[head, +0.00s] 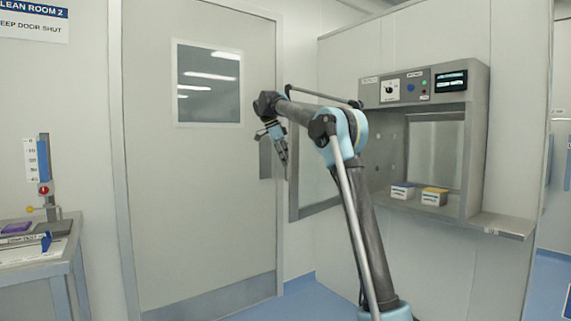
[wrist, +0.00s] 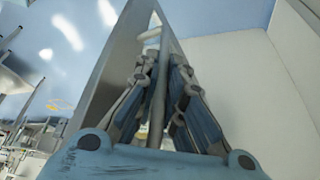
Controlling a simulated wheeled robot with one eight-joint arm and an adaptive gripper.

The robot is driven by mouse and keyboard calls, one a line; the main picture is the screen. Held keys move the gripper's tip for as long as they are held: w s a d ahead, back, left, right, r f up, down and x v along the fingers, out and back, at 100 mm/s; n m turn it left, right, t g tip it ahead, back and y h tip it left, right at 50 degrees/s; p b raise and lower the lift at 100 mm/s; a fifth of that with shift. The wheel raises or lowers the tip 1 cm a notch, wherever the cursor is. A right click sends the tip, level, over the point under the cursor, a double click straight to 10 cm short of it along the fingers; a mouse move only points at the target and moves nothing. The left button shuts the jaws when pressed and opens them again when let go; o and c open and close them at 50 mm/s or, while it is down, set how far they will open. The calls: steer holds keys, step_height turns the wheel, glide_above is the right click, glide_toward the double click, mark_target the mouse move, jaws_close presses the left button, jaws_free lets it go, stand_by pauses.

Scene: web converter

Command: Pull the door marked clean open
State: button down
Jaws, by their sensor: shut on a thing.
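The pass-through hatch (head: 476,130) is set in the wall at the right. Its framed, glazed door (head: 293,200) stands swung out to the left, and the hatch opening is uncovered. I cannot read a "clean" mark on this door. My gripper (head: 282,158) is at the door's outer left edge in the head view. In the wrist view its fingers (wrist: 157,105) are closed around a slim pale bar handle (wrist: 160,75), beside the grey door frame (wrist: 118,65). My arm hides part of the door and hatch.
A shelf (head: 500,226) juts out below. A large room door (head: 200,200) is shut behind my gripper. A bench (head: 40,270) stands at left. Blue floor shows between.

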steer(key=shift+w+a, duration=0.25)
steer(key=shift+w, duration=0.1)
steer(key=c, duration=1.7)
jaws_free()
steer(key=shift+a, duration=0.15)
steer(key=shift+v, duration=3.6)
